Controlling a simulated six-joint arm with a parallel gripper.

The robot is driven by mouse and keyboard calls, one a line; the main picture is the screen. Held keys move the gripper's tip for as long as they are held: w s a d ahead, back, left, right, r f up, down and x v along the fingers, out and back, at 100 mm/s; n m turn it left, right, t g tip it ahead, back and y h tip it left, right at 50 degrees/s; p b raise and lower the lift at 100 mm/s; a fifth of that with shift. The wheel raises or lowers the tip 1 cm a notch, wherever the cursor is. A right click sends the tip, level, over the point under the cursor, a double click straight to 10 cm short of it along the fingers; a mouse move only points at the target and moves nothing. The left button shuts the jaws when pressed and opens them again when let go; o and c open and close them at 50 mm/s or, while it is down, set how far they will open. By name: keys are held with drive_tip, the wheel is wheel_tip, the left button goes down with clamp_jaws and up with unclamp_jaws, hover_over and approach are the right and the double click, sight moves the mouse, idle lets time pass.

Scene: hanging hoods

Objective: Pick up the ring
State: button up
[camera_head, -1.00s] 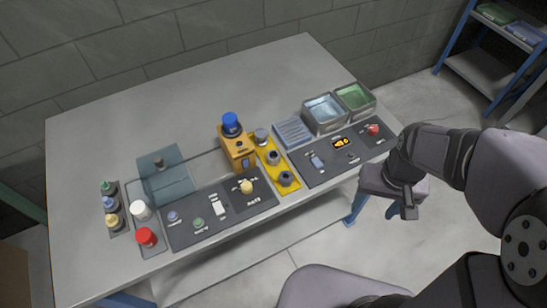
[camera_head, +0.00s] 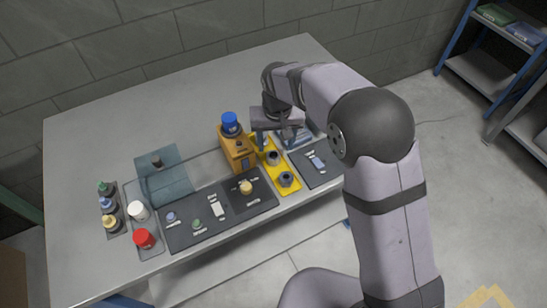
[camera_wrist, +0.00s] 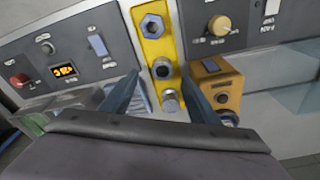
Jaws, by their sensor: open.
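A yellow strip (camera_head: 261,148) on the table carries a dark hex nut with a hole (camera_head: 286,179), a dark round ring-like piece (camera_head: 273,158) and a grey cylinder. In the wrist view, the nut (camera_wrist: 152,27) is at the top, the ring (camera_wrist: 161,69) is in the middle and the cylinder (camera_wrist: 170,100) is below it. My gripper (camera_head: 276,138) is above the far part of the strip. In the wrist view its open fingers (camera_wrist: 160,72) lie either side of the ring and cylinder. Nothing is held. The cylinder is hidden in the head view.
An orange box with a blue knob (camera_head: 231,124) stands left of the strip. A dark panel with knobs and switches (camera_head: 190,238) lies further left, and another panel (camera_head: 318,178) lies right.

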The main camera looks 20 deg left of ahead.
sight(273, 153)
drive_tip(key=shift+w+a+f+p, duration=0.15)
drive_tip(key=shift+f+p, duration=0.3)
drive_tip(key=shift+f, duration=0.75)
drive_tip(key=shift+w+a+f+p, duration=0.2)
drive_tip(key=shift+f+p, duration=0.3)
drive_tip(key=shift+f, duration=0.65)
drive_tip(key=shift+w+a+f+p, duration=0.15)
drive_tip(key=shift+f+p, duration=0.3)
drive_tip(key=shift+f, duration=0.75)
drive_tip(key=shift+c, duration=0.2)
drive_tip(key=c, duration=1.1)
drive_tip(key=shift+r, duration=0.1)
